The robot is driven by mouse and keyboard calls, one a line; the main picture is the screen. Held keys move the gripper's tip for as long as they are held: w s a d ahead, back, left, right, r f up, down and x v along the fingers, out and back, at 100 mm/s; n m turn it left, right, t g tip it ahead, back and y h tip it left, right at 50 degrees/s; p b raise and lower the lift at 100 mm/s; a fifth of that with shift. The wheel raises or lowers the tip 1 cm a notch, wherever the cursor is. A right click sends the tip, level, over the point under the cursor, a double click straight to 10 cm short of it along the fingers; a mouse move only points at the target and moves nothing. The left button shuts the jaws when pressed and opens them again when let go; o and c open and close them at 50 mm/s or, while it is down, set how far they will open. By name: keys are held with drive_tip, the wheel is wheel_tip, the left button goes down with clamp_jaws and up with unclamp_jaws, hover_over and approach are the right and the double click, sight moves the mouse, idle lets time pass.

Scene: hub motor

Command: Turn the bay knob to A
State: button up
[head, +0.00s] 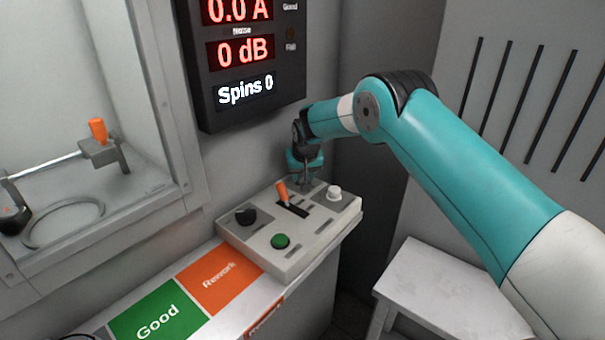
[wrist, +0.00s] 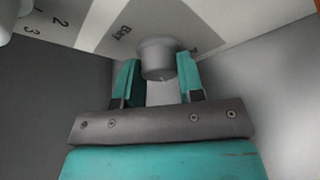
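In the wrist view a pale grey round knob (wrist: 157,58), with the word Bay printed beside it, sits between the fingertips of my gripper (wrist: 158,72). The teal fingers stand one on each side of it. Whether both touch it is not clear. Part of another letter shows to the right of the knob, mostly hidden by a finger. In the head view my gripper (head: 304,178) points down at the back edge of the control box (head: 262,262), behind the orange lever. I cannot make out the Bay knob there; my gripper may hide it.
The box also carries a black knob (head: 246,216), a green button (head: 280,241), the orange lever (head: 282,191) and a white knob (head: 334,192). A display (head: 245,60) hangs behind it on the left. A white stool (head: 440,290) stands at lower right.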

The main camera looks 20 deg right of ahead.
drive_tip(key=shift+n, duration=0.3)
drive_tip(key=n+y, duration=0.1)
drive_tip(key=n, duration=0.2)
drive_tip(key=n+y+b, duration=0.1)
drive_tip(key=n, duration=0.1)
drive_tip(key=shift+w+d+n+y, duration=0.1)
drive_tip(key=shift+d+n+y, duration=0.1)
drive_tip(key=shift+n+y, duration=0.15)
drive_tip(key=n+g, duration=0.1)
drive_tip(key=n, duration=0.1)
drive_tip(key=n+y, duration=0.1)
drive_tip(key=n, duration=0.2)
drive_tip(key=shift+r+n+g, duration=0.1)
drive_tip(key=shift+n+g, duration=0.15)
drive_tip(key=shift+g, duration=0.15)
drive_tip(key=shift+y, duration=0.25)
drive_tip(key=o, duration=0.9)
drive_tip(key=v, duration=1.7)
drive_tip(key=shift+w+r, duration=0.2)
drive_tip(key=shift+r, duration=0.05)
